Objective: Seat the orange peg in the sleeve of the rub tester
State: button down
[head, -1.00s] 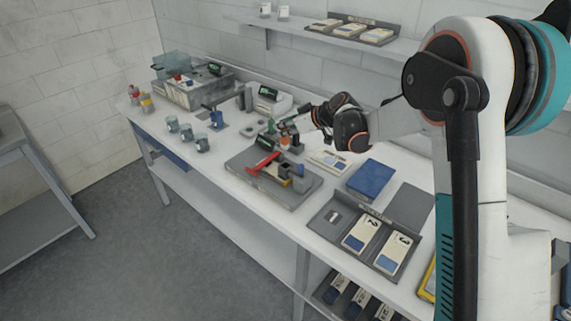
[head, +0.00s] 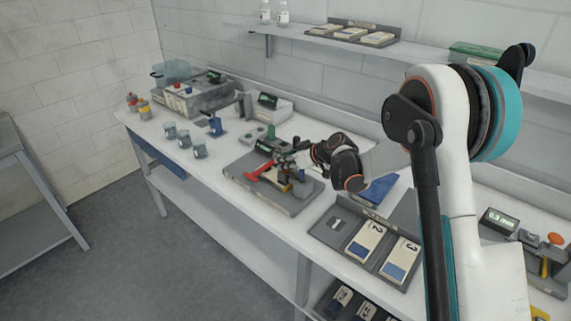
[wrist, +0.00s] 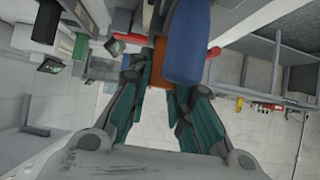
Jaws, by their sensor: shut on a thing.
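The rub tester stands on a grey base plate (head: 245,178) on the bench, with a red lever (head: 258,168) on its near side. My gripper (head: 297,160) is over the right part of the tester. In the wrist view its teal fingers (wrist: 158,80) are shut on the orange peg (wrist: 159,52), which shows between and beyond the fingertips.
A grey tray with numbered cards (head: 365,240) is at the bench's near right. A blue case (head: 380,192) lies behind it, partly behind my arm. Several small jars (head: 184,138) stand left of the tester. A digital gauge (head: 497,221) is at the right.

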jog(key=shift+f, duration=0.15)
jog(key=c, duration=1.5)
grip_release()
jog(key=shift+o, duration=0.2)
